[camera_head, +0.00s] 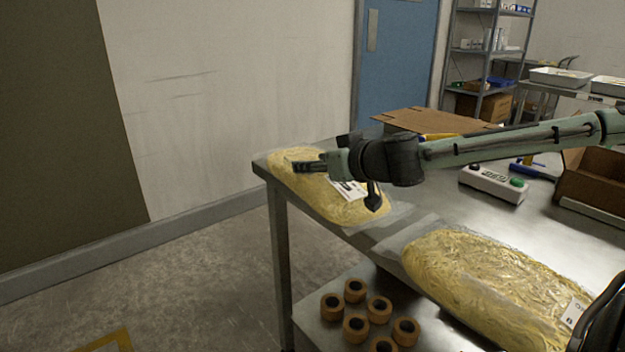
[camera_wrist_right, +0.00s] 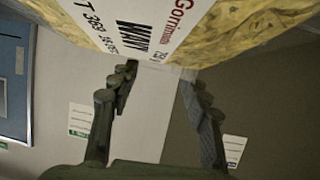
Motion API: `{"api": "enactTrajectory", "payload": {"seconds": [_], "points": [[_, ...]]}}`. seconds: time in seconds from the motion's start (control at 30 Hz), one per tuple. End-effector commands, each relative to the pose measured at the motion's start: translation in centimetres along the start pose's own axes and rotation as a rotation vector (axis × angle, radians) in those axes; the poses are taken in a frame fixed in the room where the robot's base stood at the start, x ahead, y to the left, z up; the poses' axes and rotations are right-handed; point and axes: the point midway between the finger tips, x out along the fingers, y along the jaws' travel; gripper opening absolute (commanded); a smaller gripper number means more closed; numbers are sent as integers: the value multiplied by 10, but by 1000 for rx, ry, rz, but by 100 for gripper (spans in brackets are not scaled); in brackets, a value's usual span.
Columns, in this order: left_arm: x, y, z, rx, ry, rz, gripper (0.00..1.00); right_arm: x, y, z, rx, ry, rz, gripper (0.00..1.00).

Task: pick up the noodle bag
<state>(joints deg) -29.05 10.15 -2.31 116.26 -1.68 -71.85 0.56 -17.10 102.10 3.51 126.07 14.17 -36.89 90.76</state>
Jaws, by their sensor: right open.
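Two clear bags of yellow noodles lie on the metal table. The far noodle bag (camera_head: 362,212) is at the table's far left corner, with a white printed label; the near noodle bag (camera_head: 470,275) lies at the front. My right gripper (camera_head: 306,165) reaches in from the right over the far bag and hides part of it. In the right wrist view my gripper (camera_wrist_right: 160,84) is open with nothing between its fingers. The bag's yellow side (camera_wrist_right: 245,28) and label (camera_wrist_right: 140,22) fill the top there, near the fingertips. I cannot tell whether they touch. My left gripper is not in view.
The metal table (camera_head: 400,218) has a flat cardboard piece (camera_head: 430,121) at the back, a white control box with a green button (camera_head: 493,183) and an open carton (camera_head: 592,182) at right. Several brown tape rolls (camera_head: 356,328) stand on a lower shelf.

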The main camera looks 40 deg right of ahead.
Motion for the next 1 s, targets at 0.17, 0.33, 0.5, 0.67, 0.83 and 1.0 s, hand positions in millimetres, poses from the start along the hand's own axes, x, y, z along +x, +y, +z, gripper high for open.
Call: {"api": "enactTrajectory", "payload": {"seconds": [0.17, 0.33, 0.5, 0.67, 0.83, 1.0], "points": [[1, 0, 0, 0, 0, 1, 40, 1, 2, 12, 12, -22, 4, 0], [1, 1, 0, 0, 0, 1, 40, 2, 2, 13, 13, -24, 5, 0], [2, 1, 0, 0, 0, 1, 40, 2, 2, 13, 12, -24, 5, 0], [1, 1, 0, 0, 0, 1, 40, 1, 2, 9, 8, -17, 5, 0], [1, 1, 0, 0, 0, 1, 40, 1, 2, 8, 8, -16, 5, 0], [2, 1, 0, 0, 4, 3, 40, -2, 2, -1, 8, -14, 4, 0]]}}
